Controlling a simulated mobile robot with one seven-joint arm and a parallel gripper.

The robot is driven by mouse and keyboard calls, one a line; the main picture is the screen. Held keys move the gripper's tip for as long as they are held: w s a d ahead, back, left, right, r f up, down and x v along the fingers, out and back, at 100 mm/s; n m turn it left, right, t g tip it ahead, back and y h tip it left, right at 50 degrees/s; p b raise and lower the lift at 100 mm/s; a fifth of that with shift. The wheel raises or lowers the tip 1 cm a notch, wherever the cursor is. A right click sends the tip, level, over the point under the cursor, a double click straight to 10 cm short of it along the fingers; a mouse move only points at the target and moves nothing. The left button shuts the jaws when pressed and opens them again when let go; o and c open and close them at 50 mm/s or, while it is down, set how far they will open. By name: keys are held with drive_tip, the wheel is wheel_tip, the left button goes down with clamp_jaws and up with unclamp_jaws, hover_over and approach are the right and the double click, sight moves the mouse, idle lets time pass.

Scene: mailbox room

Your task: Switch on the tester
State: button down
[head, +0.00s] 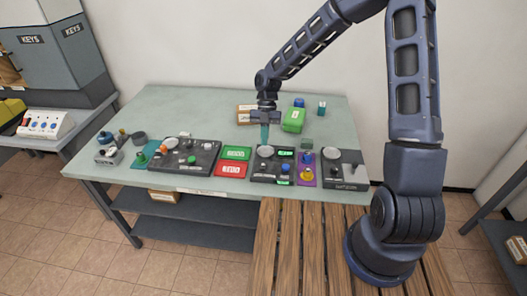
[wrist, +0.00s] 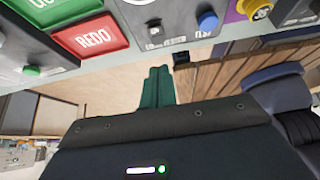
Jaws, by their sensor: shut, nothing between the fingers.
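A black panel (head: 262,178) that looks like the tester lies near the table's front edge. It has a pale round disc, small green-lit displays and small controls. In the wrist view the panel (wrist: 178,10) shows at the top, with a blue button (wrist: 208,21), a small dark control (wrist: 155,29) and lettering that seems to read "TEST" by the button. My gripper (head: 265,146) points down above the panel's back part, near the disc; contact cannot be told. Its teal fingers are together and empty, and also show in the wrist view (wrist: 160,72).
Left of the panel are a green plate (head: 236,153) and a red plate (head: 230,169), then another dark panel (head: 203,158). To the right are a purple pad (head: 306,177) and a dark scale-like device (head: 346,182). A green box (head: 293,121) stands behind. The table's back left is clear.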

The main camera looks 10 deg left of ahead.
drive_tip(key=v, duration=0.3)
drive_tip(key=w+v, duration=0.1)
drive_tip(key=v, duration=0.1)
drive_tip(key=shift+w+f, duration=0.15)
drive_tip(key=shift+w, duration=0.05)
drive_tip(key=s+d+r+m+t, duration=0.1)
drive_tip(key=d+r+m+t, duration=0.2)
drive_tip(key=d+r+m, duration=0.55)
drive_tip(key=d+r+m+t, duration=0.3)
drive_tip(key=d+r+m, duration=0.3)
drive_tip(key=d+m, duration=0.55)
drive_tip(key=s+d+r+m+t, duration=0.2)
drive_tip(key=s+d+r+m, duration=0.2)
drive_tip(key=s+d+m, duration=0.3)
drive_tip(key=s+d+r+m+t, duration=0.2)
drive_tip(key=s+d+r+m, duration=0.2)
drive_tip(key=s+d+m, duration=0.3)
drive_tip(key=d+m, duration=0.2)
drive_tip(key=d, duration=0.1)
drive_tip(key=shift+d+r+t, duration=0.2)
drive_tip(key=shift+r+t, duration=0.2)
